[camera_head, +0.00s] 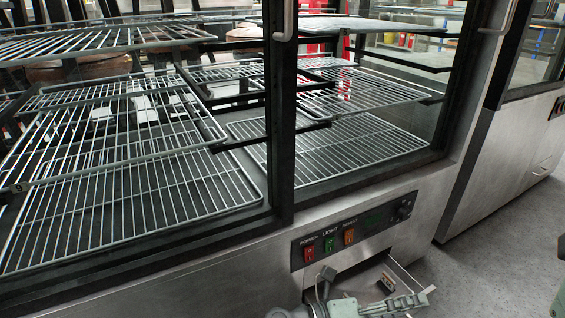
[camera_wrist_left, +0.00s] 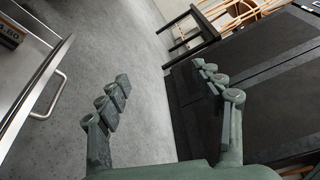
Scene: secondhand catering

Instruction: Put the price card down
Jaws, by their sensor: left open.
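My left gripper (camera_head: 379,284) is at the bottom of the head view, in front of the drawer.
The open drawer (camera_wrist_left: 20,85) has a bar handle (camera_wrist_left: 52,100). Above it are the switch panel (camera_head: 352,229) and a glass display cabinet with wire shelves (camera_head: 345,150). A dark piece of furniture (camera_wrist_left: 265,75) stands opposite. Grey floor (camera_head: 490,245) is free at right.

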